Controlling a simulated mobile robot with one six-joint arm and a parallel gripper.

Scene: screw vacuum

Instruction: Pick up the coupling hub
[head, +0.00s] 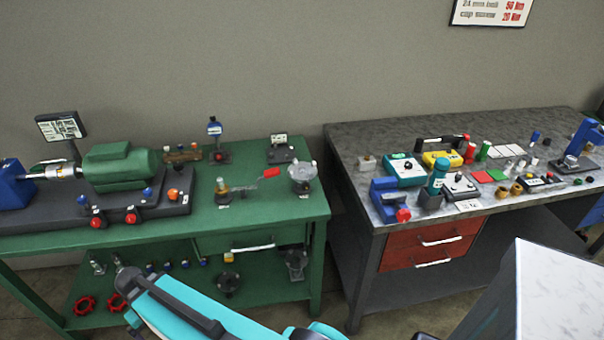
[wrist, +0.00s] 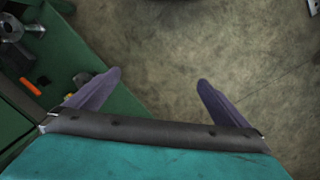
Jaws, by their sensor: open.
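My gripper (wrist: 158,80) is open and empty in the wrist view, its two dark purple fingers wide apart above bare floor. The green bench's edge lies left of the fingers. I cannot tell for sure which part is the coupling hub. A silvery round metal part (head: 302,175) stands near the right end of the green bench (head: 262,222). A dark round flanged part (head: 228,283) lies on the shelf below. A silvery coupling (head: 64,171) sits on the shaft left of the green motor (head: 120,165). None of these is between my fingers.
A grey workbench (head: 440,125) with red drawers stands to the right, crowded with tools and small parts. Red handwheels (head: 86,304) lie on the green bench's lower shelf. A white-topped box (head: 560,290) is at the lower right. Floor is free between the benches.

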